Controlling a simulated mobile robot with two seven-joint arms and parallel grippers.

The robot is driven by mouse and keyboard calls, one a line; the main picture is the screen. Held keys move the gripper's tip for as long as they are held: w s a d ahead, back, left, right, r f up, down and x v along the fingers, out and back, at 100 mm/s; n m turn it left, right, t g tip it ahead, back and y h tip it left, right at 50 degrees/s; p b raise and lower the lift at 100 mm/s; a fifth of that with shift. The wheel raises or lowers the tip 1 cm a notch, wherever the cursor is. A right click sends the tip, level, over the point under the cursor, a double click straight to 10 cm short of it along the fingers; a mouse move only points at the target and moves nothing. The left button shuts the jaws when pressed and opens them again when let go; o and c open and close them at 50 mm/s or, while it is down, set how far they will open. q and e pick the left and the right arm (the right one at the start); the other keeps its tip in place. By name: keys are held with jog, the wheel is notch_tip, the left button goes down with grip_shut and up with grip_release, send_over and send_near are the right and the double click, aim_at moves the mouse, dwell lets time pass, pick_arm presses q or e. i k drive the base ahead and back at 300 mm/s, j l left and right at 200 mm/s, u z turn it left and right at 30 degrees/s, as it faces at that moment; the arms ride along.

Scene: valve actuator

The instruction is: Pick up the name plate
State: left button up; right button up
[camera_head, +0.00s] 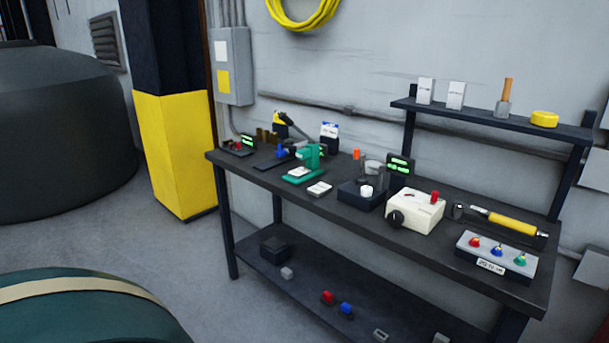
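A small pale rectangular plate (319,188) with faint dark marks lies flat near the front edge of the dark workbench (272,190), just right of the green press (308,160). It looks like the name plate, but its text is too small to read. Another white label plate (491,266) with dark lettering is on the front of a grey box with red, blue and green knobs, at the bench's right end. Neither of my grippers is in view.
A cream box (415,210) with a black knob, a dark device with a glass cup and a yellow-handled tool (510,223) crowd the bench's right half. Small blocks lie on the lower shelf (305,285). A yellow-and-black column (180,155) stands left; grey floor is open before the bench.

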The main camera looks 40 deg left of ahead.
aim_at(298, 173)
jog(key=i+j+u, duration=0.1)
jog(key=j, duration=0.4)
jog(key=i+j, duration=0.3)
jog(key=j, duration=0.2)
jog(key=i+j+u, duration=0.15)
jog(key=j, duration=0.35)
jog(key=i+j, duration=0.3)
jog(key=j, duration=0.15)
jog(key=i+j+u, duration=0.15)
jog(key=j, duration=0.35)
jog(key=i+j, duration=0.4)
jog(key=k+j+u, duration=0.05)
